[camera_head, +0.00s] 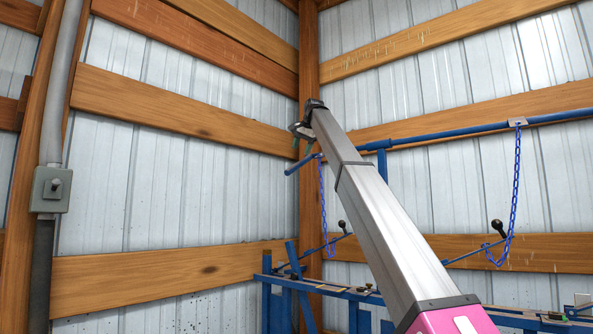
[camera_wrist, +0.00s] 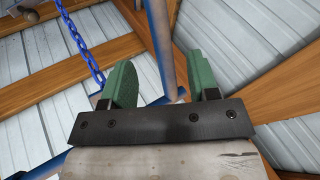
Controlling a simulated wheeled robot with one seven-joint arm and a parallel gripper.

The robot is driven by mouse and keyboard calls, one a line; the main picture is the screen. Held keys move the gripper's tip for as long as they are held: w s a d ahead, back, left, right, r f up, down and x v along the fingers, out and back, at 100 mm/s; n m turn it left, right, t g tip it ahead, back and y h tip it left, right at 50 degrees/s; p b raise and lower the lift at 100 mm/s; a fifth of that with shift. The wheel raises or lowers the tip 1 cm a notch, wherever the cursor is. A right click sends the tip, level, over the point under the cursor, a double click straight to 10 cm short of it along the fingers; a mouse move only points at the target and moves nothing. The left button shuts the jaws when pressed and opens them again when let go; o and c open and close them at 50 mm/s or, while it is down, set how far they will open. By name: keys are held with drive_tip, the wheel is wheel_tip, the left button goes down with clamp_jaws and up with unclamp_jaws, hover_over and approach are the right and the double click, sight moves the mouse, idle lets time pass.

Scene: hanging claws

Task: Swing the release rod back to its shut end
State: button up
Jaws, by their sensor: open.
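A long blue rod (camera_head: 470,128) runs level across the right wall in the head view, with blue chains hanging from it. Its near left part (camera_head: 302,163) slopes down to a free end just below my gripper (camera_head: 303,147). My arm hides part of the rod. In the wrist view, the blue rod (camera_wrist: 160,40) shows in the gap between the two green fingers of my gripper (camera_wrist: 160,68). The fingers are apart. I cannot tell whether either finger touches the rod.
A blue chain (camera_head: 515,180) hangs at right, near a lever with a black ball knob (camera_head: 497,226). Another chain (camera_head: 323,210) hangs just below my gripper; it shows in the wrist view (camera_wrist: 82,42). A blue frame (camera_head: 290,290) stands low. A grey box (camera_head: 50,189) is on the left post.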

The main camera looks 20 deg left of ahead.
sight(297, 164)
drive_tip(key=x, duration=1)
drive_tip(key=shift+f, duration=0.1)
clamp_jaws()
